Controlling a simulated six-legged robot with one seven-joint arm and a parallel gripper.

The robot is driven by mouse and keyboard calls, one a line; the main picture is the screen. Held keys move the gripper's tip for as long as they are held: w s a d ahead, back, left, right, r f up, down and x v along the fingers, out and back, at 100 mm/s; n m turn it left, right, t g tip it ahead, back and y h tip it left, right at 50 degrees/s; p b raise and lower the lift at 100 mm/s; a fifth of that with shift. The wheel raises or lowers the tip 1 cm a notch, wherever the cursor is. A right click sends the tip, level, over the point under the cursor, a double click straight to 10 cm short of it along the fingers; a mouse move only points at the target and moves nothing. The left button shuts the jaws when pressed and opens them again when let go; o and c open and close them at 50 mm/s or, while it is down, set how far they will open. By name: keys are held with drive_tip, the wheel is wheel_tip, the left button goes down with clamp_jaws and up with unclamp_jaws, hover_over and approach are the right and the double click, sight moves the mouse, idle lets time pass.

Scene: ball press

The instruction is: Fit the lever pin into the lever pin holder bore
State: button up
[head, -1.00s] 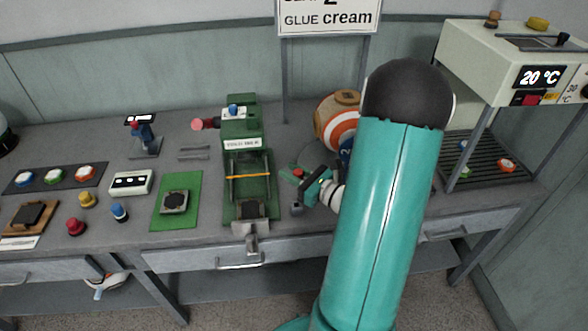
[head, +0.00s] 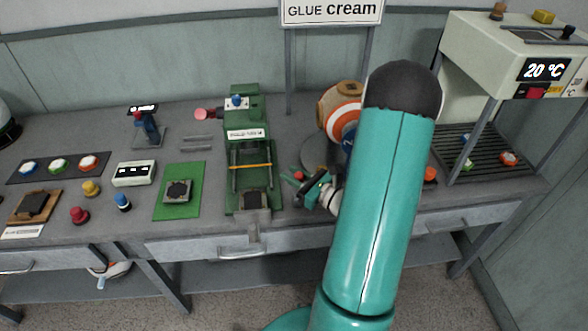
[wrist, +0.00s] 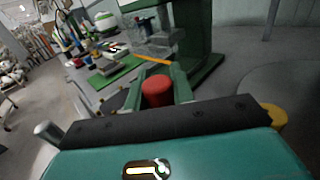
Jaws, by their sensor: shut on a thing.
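My gripper (head: 300,178) is to the right of the green press (head: 245,133), low over the table in the head view. In the wrist view my gripper (wrist: 156,84) has its two green fingers shut on a red cylinder (wrist: 157,91), which seems to be the lever pin. A small red spot shows between the fingers in the head view too. The press stands just beyond the fingers in the wrist view, with an orange bar (wrist: 154,60) across it. I cannot make out the holder bore, nor whether the pin touches the press.
A striped orange and white ball machine (head: 342,105) stands close behind my gripper. A green mat (head: 179,192) with a dark block lies left of the press. A heater-like unit (head: 520,70) stands at the right. The table's front edge is close.

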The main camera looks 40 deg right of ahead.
drive_tip(key=shift+f, duration=0.6)
drive_tip(key=shift+f, duration=2.35)
idle(0.8)
drive_tip(key=o, duration=1.1)
drive_tip(key=s, duration=0.4)
drive_tip(key=s+d, duration=0.1)
drive_tip(key=s, duration=0.4)
drive_tip(key=s+d, duration=0.1)
drive_tip(key=s, duration=0.3)
drive_tip(key=shift+s+d, duration=0.25)
drive_tip(key=shift+s, duration=0.1)
